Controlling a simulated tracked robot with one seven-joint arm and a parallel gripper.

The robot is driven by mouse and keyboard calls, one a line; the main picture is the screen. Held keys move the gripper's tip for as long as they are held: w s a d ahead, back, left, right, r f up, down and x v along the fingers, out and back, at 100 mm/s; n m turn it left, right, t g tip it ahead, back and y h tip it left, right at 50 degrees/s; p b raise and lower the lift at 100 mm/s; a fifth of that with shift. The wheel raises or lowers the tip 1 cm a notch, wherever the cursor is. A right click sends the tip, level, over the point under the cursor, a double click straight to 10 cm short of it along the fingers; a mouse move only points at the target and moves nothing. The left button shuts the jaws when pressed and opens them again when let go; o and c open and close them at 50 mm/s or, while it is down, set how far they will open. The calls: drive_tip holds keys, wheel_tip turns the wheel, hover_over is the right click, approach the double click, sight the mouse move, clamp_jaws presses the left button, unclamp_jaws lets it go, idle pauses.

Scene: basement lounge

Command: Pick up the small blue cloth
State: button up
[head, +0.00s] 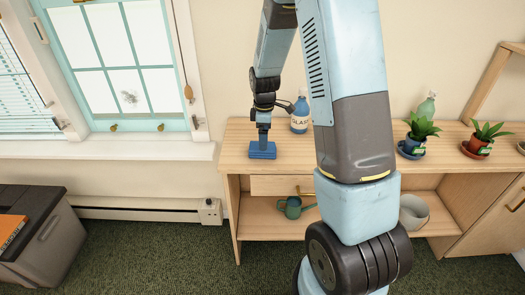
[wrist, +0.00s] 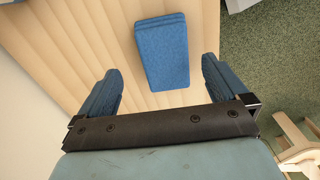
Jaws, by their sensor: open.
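The small blue cloth (head: 262,153) is a folded, layered rectangle lying on the left part of the wooden cabinet top (head: 238,152). In the wrist view the cloth (wrist: 162,55) lies ahead of my gripper, roughly centred between its two blue fingers. My gripper (wrist: 160,66) is open with nothing between its fingers, which are spread wider than the cloth. In the head view my gripper (head: 263,136) points down just over the cloth. The exact gap in height is hard to tell, and my gripper partly hides the cloth's back side.
A glass-cleaner bottle (head: 299,117) stands close behind and right of the cloth. Potted plants (head: 411,140) and a pale green bottle (head: 427,106) are farther right. A green watering can (head: 292,207) sits on the shelf below. A window (head: 125,60) is at left, a grey bin (head: 30,230) below it.

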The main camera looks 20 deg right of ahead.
sight(254, 152)
drive_tip(key=f, duration=0.4)
drive_tip(key=shift+s+a, duration=0.25)
drive_tip(key=shift+a, duration=0.05)
drive_tip(key=shift+f, duration=0.65)
drive_tip(key=c, duration=1.1)
drive_tip(key=shift+o, duration=0.2)
